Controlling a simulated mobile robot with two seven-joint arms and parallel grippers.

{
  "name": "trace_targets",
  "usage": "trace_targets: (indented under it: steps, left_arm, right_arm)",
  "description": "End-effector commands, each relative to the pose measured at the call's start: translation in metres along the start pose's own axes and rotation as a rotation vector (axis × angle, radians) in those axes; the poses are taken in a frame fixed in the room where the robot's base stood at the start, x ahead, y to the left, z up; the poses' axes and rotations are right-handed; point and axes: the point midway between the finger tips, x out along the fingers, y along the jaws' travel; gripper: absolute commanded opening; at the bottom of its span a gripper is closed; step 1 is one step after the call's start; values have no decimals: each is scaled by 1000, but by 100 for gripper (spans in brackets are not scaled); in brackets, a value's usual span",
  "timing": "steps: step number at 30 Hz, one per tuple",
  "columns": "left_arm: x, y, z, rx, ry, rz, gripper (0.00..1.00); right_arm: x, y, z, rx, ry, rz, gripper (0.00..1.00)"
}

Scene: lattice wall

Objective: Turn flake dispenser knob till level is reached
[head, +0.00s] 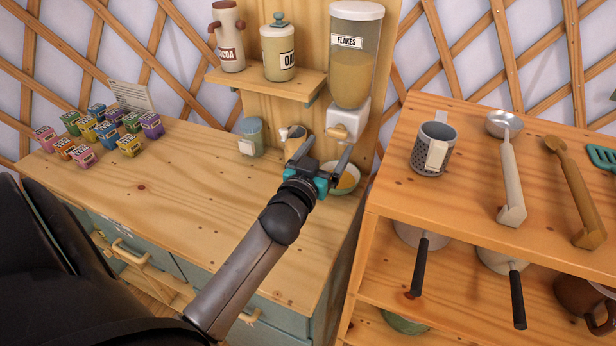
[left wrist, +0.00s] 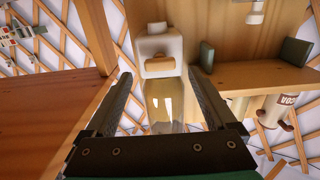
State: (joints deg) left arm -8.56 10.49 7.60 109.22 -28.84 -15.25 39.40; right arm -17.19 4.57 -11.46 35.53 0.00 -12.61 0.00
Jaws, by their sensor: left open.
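The flake dispenser (head: 352,62) is fixed on the wooden panel, with a clear container of flakes, a white lid and a white base. Its wooden knob (head: 338,132) sits on the front of the base. In the left wrist view the knob (left wrist: 160,66) shows upside down beyond the fingertips, in the gap between them. A pale green bowl (head: 346,181) with yellowish contents stands under the dispenser, partly hidden by my gripper. My left gripper (head: 323,150) is open and empty, in front of the knob and apart from it. My right gripper is not in view.
A shelf (head: 268,82) left of the dispenser holds a cocoa jar (head: 228,42) and an oats jar (head: 278,52). A lidded container (head: 251,137) stands below it. Small colored boxes (head: 104,131) sit at the left. A rack (head: 465,180) with a grater and utensils stands close right.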

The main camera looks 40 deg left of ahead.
Motion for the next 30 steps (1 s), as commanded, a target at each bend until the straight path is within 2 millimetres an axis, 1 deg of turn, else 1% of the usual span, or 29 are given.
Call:
trace_targets:
  steps: [1,9,16,21,25,30]
  left_arm:
    - [-11,0,2,-2,-3,0,90]
    - [-58,0,2,-3,-3,-1,90]
    - [-93,0,1,0,-2,-2,90]
    - [-109,0,0,-1,-1,-1,90]
    - [-113,0,0,-1,1,0,90]
    - [-114,0,0,-1,1,0,90]
  right_arm:
    - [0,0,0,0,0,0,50]
    - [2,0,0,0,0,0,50]
    - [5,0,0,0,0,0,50]
    - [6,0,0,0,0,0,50]
    - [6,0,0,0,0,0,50]
    - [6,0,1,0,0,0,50]
